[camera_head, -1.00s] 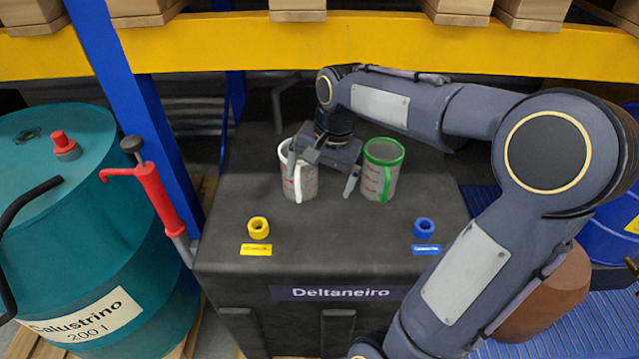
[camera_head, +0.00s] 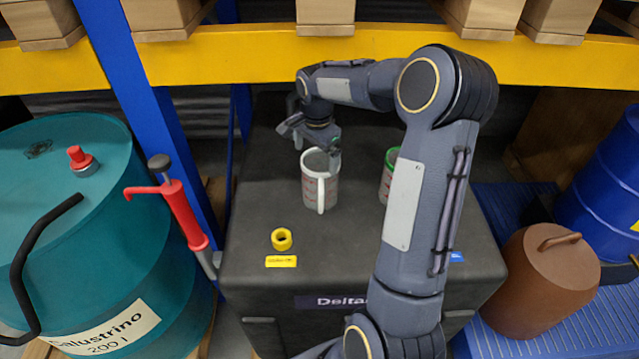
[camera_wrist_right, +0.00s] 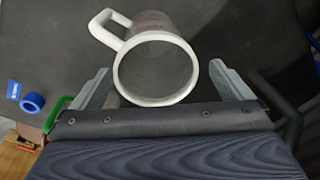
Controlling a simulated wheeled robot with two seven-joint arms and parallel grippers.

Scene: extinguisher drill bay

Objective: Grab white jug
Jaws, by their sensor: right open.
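The white jug (camera_head: 320,188), a clear measuring jug with red marks and a white rim and handle, stands upright on the dark box top. My right gripper (camera_head: 316,148) is open just above and behind its rim. In the right wrist view the jug's rim and handle (camera_wrist_right: 155,65) show between the two spread fingers (camera_wrist_right: 160,78), with the handle toward the upper left. I cannot tell whether a finger touches it. My left gripper is not in view.
A green-rimmed jug (camera_head: 387,178) stands to the right, partly hidden by my right arm. A yellow ring (camera_head: 282,239) sits in front. A teal drum (camera_head: 85,225) with a red pump (camera_head: 180,205) is left, and a yellow shelf beam (camera_head: 250,60) crosses behind.

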